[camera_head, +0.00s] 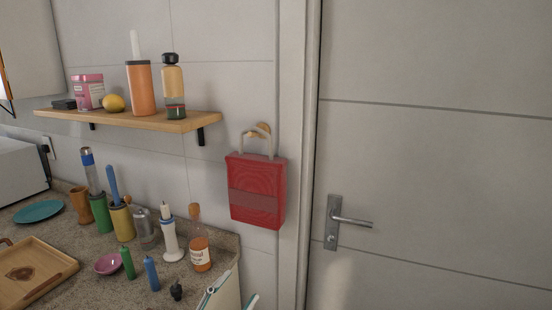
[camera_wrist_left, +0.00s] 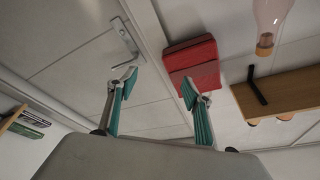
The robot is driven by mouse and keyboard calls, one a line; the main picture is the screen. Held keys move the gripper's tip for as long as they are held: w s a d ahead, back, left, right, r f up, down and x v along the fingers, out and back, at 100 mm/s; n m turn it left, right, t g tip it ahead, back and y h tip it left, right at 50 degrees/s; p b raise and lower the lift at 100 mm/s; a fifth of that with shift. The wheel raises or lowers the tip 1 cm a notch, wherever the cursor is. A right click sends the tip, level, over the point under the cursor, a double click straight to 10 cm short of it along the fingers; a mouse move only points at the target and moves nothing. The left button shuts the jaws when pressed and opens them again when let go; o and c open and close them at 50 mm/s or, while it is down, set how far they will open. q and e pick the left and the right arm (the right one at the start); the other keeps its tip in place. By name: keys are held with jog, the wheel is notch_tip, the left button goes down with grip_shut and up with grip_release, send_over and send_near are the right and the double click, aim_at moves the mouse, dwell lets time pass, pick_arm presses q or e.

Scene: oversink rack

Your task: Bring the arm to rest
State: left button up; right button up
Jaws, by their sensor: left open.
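My left gripper (camera_head: 231,296) shows at the bottom edge of the head view, in front of the counter's right end, partly cut off by the frame. In the left wrist view its two teal fingers (camera_wrist_left: 157,84) are spread apart with nothing between them. The red thing also shows in the left wrist view (camera_wrist_left: 192,62), behind one fingertip. My right gripper is not in view.
The counter (camera_head: 107,283) holds a wooden tray (camera_head: 45,258), an orange-labelled jar (camera_head: 200,248), a white candle holder (camera_head: 170,238) and several bottles. A wooden shelf (camera_head: 150,122) with bottles is above. A door with a handle (camera_head: 347,221) is at right.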

pick_arm(q)
jog(key=s+a+f+n+g+y, duration=0.2)
jog(key=s+a+f+n+y, duration=0.1)
jog(key=s+f, duration=0.4)
jog(key=s+a+f+n+g+y, duration=0.2)
jog(key=s+a+f, duration=0.3)
jog(key=f, duration=0.8)
jog(key=s+a+f+n+g+y, duration=0.3)
jog(key=s+a+f+n+y, duration=0.1)
jog(key=s+f, duration=0.6)
jog(key=shift+s+a+f+n, duration=0.15)
jog(key=shift+s+a+n, duration=0.05)
jog(key=shift+a+n, duration=0.25)
